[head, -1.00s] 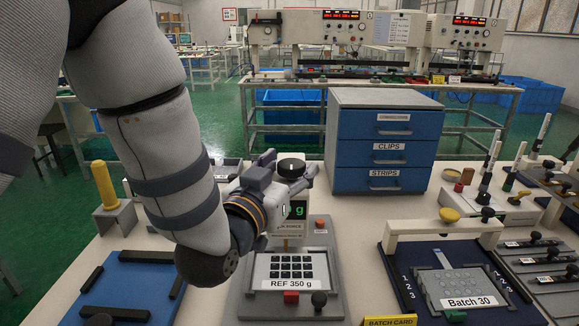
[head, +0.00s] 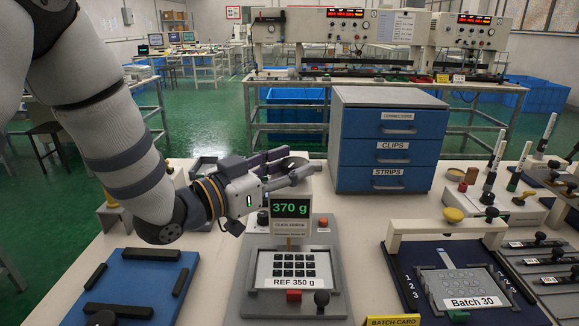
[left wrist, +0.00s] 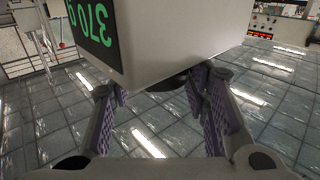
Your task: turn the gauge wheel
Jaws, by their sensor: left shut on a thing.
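The gauge stands behind the black keypad (head: 287,264) and its green display (head: 291,208) reads 370 g. The plate below the keys reads REF 350 g. The dark round wheel (head: 292,165) is on top of the gauge, partly covered by the fingers. My left gripper (head: 299,163) reaches in from the left and is shut on the wheel. In the left wrist view the two purple-padded fingers (left wrist: 160,98) stand on either side of a dark edge of the wheel (left wrist: 170,84), mostly hidden by the gauge's pale housing (left wrist: 185,40). My right gripper is not seen.
A blue drawer cabinet (head: 388,142) stands behind and right of the gauge. A Batch 30 fixture (head: 466,302) is at the right, under a pale bridge (head: 450,226). A blue board with black bars (head: 135,285) lies at the front left. A red button (head: 293,295) sits below the keypad.

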